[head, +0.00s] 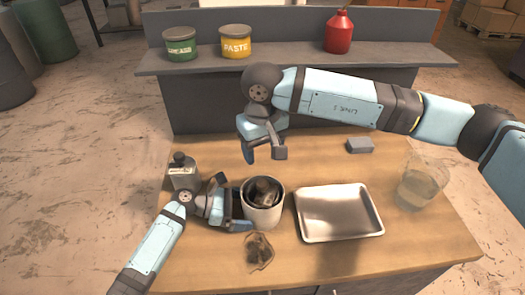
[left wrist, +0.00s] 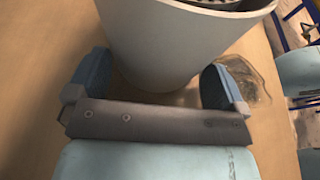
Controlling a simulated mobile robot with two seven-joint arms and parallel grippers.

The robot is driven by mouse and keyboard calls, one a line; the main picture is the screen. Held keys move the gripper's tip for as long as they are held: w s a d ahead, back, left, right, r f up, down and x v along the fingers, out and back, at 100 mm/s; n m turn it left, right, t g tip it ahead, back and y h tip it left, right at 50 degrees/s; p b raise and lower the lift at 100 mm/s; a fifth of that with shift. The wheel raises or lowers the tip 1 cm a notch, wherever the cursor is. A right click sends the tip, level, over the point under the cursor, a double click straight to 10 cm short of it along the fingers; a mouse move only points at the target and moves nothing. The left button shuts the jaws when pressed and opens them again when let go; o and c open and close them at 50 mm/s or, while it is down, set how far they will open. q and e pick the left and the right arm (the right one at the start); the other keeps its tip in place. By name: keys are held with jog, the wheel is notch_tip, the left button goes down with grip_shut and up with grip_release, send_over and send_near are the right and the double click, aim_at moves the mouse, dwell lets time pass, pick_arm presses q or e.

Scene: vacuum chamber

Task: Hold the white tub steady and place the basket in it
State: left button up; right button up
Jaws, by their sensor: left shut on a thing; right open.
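The white tub (head: 264,214) stands upright on the wooden table in the head view, and its wall fills the top of the left wrist view (left wrist: 170,50). A dark round basket (head: 263,190) sits inside the tub; only its upper part shows, and in the left wrist view a bit of it (left wrist: 216,2) shows over the rim. My left gripper (head: 238,208) is shut on the tub, with one finger on each side of its wall (left wrist: 155,85). My right gripper (head: 264,153) is open and empty, pointing down above and behind the tub.
A metal tray (head: 338,213) lies right of the tub. A clear container with liquid (head: 422,184) stands further right. A small grey block (head: 360,145) lies behind the tray. A transparent brownish item (head: 258,252) lies in front, and a grey bottle (head: 183,172) stands left.

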pick_arm(q)
jog(key=shift+o, duration=1.4)
jog(key=shift+a, duration=0.1)
